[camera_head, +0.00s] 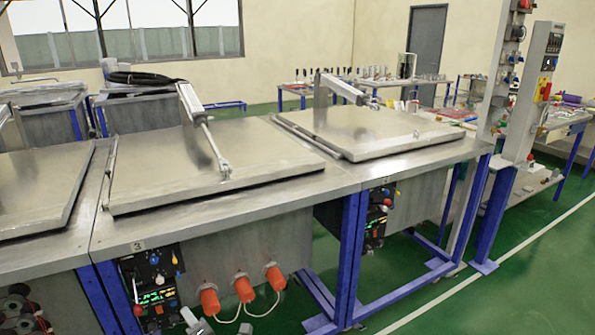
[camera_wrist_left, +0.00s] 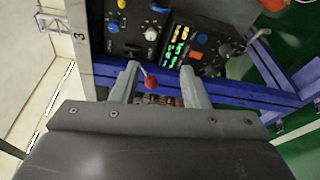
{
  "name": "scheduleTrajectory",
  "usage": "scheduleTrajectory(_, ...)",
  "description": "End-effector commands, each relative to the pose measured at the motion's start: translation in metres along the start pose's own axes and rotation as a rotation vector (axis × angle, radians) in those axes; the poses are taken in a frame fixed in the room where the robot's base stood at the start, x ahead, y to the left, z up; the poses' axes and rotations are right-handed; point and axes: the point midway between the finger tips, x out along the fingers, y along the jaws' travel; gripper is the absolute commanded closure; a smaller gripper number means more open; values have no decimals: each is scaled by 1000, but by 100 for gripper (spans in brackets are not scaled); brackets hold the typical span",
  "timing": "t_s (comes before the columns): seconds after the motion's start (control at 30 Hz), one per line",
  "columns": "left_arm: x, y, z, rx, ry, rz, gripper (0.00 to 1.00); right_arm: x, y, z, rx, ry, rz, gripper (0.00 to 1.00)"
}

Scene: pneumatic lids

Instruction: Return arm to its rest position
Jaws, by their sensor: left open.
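My left gripper (camera_head: 196,322) shows only as a small grey part at the bottom edge of the head view, just right of the control panel (camera_head: 152,288) under the bench. In the left wrist view my left gripper (camera_wrist_left: 158,84) has its two fingers apart. A red-knobbed lever (camera_wrist_left: 150,83) appears between the fingers, and I cannot tell whether they touch it. The panel (camera_wrist_left: 165,42) with lit displays and knobs lies beyond the fingertips. The metal lid (camera_head: 210,165) above that panel lies flat on the bench, with its pneumatic cylinder (camera_head: 203,128) attached. My right gripper is not in view.
Orange plugs (camera_head: 242,288) with white cables hang right of the panel. Blue bench legs (camera_head: 347,262) stand further right. A second closed lid (camera_head: 370,130) lies behind, and a grey-white post (camera_head: 530,90) rises at right. Green floor is open at lower right.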

Motion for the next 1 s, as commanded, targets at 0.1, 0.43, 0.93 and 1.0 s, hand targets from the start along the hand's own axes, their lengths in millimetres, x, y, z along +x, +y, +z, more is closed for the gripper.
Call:
scheduleTrajectory(0.1,-12,-55,-24,319,-157,7,59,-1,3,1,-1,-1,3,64)
scheduleTrajectory(0.43,-107,-241,-132,1159,-697,-188,59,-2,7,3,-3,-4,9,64)
scheduleTrajectory(0.93,-295,-369,-395,1897,-1386,-699,59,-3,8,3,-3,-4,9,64)
scheduleTrajectory(1.0,-310,-370,-417,1941,-1441,-744,59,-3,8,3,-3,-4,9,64)
